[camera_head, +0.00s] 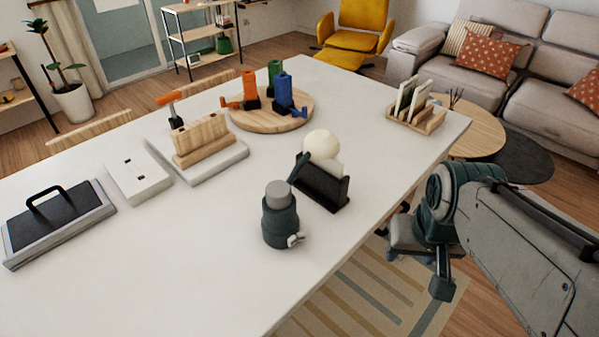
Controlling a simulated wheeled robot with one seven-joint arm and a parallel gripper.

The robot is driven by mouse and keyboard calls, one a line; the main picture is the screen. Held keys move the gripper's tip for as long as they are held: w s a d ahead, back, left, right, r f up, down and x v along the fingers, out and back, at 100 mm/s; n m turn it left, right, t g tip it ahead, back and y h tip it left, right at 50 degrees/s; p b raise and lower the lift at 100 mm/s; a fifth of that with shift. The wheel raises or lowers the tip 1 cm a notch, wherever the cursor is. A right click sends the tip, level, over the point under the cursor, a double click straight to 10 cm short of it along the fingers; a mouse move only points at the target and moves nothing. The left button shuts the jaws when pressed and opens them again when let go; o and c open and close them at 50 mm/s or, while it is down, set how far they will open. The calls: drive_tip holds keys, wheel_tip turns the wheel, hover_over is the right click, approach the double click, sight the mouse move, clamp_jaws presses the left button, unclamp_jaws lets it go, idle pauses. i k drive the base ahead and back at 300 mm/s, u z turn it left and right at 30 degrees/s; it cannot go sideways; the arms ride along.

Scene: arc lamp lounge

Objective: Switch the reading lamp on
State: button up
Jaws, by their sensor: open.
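No thing is plainly marked as the reading lamp. A rounded cream globe (321,144) on the white table looks most like a lamp head. Its lower part is hidden behind a black holder (322,189) with a pale upright piece in it. I see no clear glow from the globe and cannot make out a switch on it. My gripper (415,270) hangs off the table's right edge, low and apart from the globe, in front and to the right of it. It is open, with nothing seen between its fingers.
The white table (90,290) also bears a dark teal canister (281,222), a round wooden board (250,118) with coloured stands, a wooden block on a white base (215,163), a white box (137,177), a black-handled plate (60,218) and a wooden rack (418,117). Its front is clear.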

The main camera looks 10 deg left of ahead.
sight(301, 237)
drive_tip(key=z, duration=0.55)
drive_tip(key=k, duration=1.3)
drive_tip(key=u, duration=0.05)
drive_tip(key=i, duration=0.85)
drive_tip(key=u, duration=0.5)
